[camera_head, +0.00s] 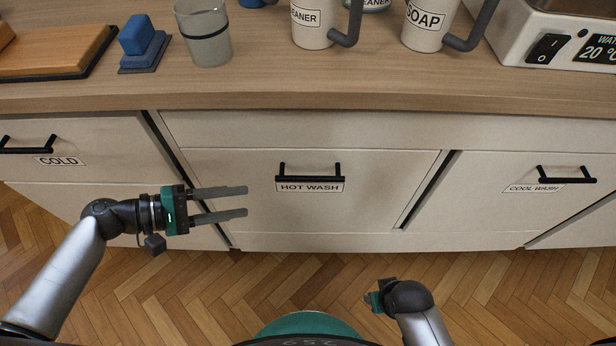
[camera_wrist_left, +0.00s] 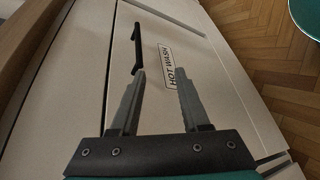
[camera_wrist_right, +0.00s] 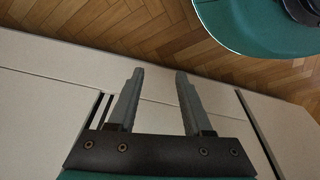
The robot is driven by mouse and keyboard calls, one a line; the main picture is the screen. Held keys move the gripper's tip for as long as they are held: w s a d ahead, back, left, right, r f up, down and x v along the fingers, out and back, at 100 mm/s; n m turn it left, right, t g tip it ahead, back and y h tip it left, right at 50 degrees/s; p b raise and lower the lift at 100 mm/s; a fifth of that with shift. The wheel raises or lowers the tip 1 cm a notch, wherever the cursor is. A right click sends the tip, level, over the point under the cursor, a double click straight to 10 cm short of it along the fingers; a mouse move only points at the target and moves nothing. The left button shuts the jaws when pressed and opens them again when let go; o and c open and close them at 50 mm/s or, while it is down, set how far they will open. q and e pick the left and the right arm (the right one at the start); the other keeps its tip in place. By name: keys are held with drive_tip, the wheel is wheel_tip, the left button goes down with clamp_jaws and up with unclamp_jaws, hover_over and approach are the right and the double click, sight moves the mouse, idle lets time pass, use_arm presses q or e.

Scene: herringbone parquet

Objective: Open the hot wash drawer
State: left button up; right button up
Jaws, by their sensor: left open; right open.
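The hot wash drawer (camera_head: 370,205) is a pale front in the middle of the counter, and it looks shut. Its black bar handle (camera_head: 310,179) sits near the top, above the HOT WASH label (camera_head: 310,188). My left gripper (camera_head: 246,200) is open and empty, to the left of the handle and pointing right toward it. In the left wrist view the handle (camera_wrist_left: 136,48) and the label (camera_wrist_left: 168,66) lie beyond the fingertips, apart from them. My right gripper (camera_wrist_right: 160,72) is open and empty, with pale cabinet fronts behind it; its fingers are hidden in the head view.
A COLD drawer (camera_head: 100,135) is at the left and a COOL WASH drawer (camera_head: 500,185) at the right, both with black handles. The wooden counter top (camera_head: 380,92) overhangs them and carries mugs, a glass (camera_head: 205,35) and a white device (camera_head: 550,45). The parquet floor (camera_head: 500,285) is clear.

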sight(300, 180)
use_arm(q)
drive_tip(key=shift+n+h, duration=0.3)
drive_tip(key=shift+h, duration=0.3)
drive_tip(key=r+b+x, duration=0.1)
drive_tip(key=x, duration=0.3)
drive_tip(key=r+b+x, duration=0.1)
drive_tip(key=x, duration=0.3)
drive_tip(key=w+r+b+x, duration=0.1)
drive_tip(key=x, duration=0.4)
drive_tip(key=shift+d, duration=0.25)
drive_tip(key=shift+x, duration=0.75)
use_arm(e)
drive_tip(key=w+r+t, duration=0.1)
drive_tip(key=w+r, duration=0.2)
drive_tip(key=r, duration=0.3)
drive_tip(key=shift+w+a+r, duration=0.2)
drive_tip(key=shift+a+r, duration=0.1)
use_arm(q)
drive_tip(key=shift+c, duration=0.2)
clamp_jaws()
